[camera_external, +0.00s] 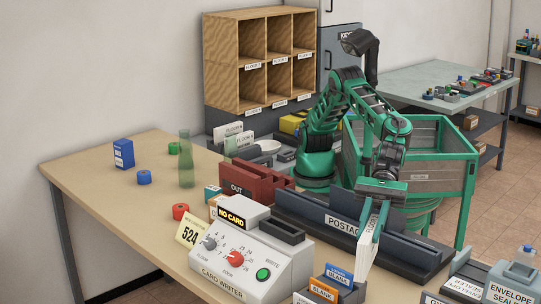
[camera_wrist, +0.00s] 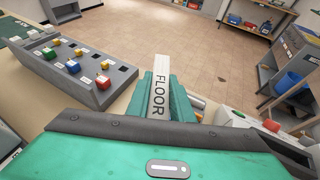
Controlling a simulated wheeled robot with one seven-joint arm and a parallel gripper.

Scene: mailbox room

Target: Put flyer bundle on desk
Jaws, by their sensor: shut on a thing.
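My gripper (camera_external: 374,213) points down over the right part of the wooden desk (camera_external: 95,172). It is shut on a thin white slab marked FLOOR (camera_external: 367,244), likely the flyer bundle. The slab stands upright, edge toward the outside camera, at the dark POSTAGE unit (camera_external: 318,216). I cannot tell whether it touches the unit or the desk. In the wrist view the white slab (camera_wrist: 160,92) sits between the green fingers (camera_wrist: 163,112), its lettered edge facing the camera.
The card writer (camera_external: 250,262), a red OUT tray (camera_external: 255,182) and orange and blue card holders (camera_external: 330,284) crowd around. A green bottle (camera_external: 186,160), blue box (camera_external: 123,154) and small round pieces stand farther left. The desk's left and front-left areas are mostly bare.

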